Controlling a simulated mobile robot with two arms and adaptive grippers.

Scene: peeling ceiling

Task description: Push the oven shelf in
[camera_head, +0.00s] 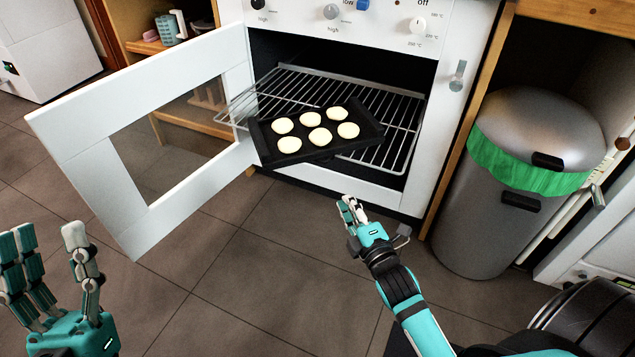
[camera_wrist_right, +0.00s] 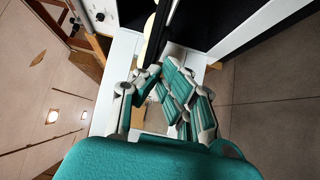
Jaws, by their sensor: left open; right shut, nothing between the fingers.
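The wire oven shelf (camera_head: 318,88) sits in the open oven (camera_head: 268,55), with its near left part sticking out past the opening. A black tray (camera_head: 264,141) with several pale round cookies (camera_head: 311,119) lies skewed on the shelf's near part and overhangs the front. My right gripper (camera_head: 350,208) is shut and empty, low in front of the oven, below and apart from the tray. Its closed fingers (camera_wrist_right: 165,92) show in the right wrist view, with a dark edge beyond them. My left gripper (camera_head: 50,240) is open and empty at the lower left, far from the shelf.
The white oven door (camera_head: 150,90) stands swung open on the left, beside the shelf's protruding corner. A grey bin (camera_head: 475,215) with a green liner (camera_head: 525,167) stands right of the oven. The tiled floor (camera_head: 230,270) in front is clear.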

